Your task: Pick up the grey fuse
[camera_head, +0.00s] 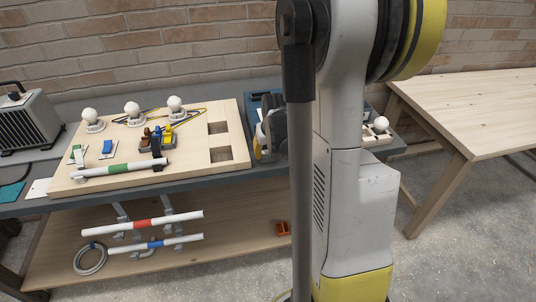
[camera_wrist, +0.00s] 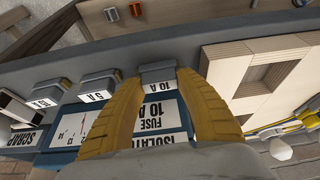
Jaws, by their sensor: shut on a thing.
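The grey fuse (camera_wrist: 158,74), marked "10 A", sits between the two yellow fingertips of my gripper (camera_wrist: 158,78) in the wrist view. My gripper is shut on it. The fuse is at the edge of a blue panel (camera_wrist: 70,137) with white labels, one reading "FUSE 10 A"; whether it still touches the panel I cannot tell. Two more grey blocks, marked "5 A" (camera_wrist: 98,87) and another rating (camera_wrist: 47,93), stand beside it to the left. In the head view my gripper (camera_head: 262,142) is over the blue panel (camera_head: 255,103), partly hidden by my arm; the fuse does not show there.
A wooden board (camera_head: 215,112) with white bulbs, wires and a green-banded tube (camera_head: 119,168) lies left of the panel. A grey heater-like box (camera_head: 28,122) stands far left. A lower shelf (camera_head: 60,255) holds tubes. A bare wooden table (camera_head: 485,92) is at right.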

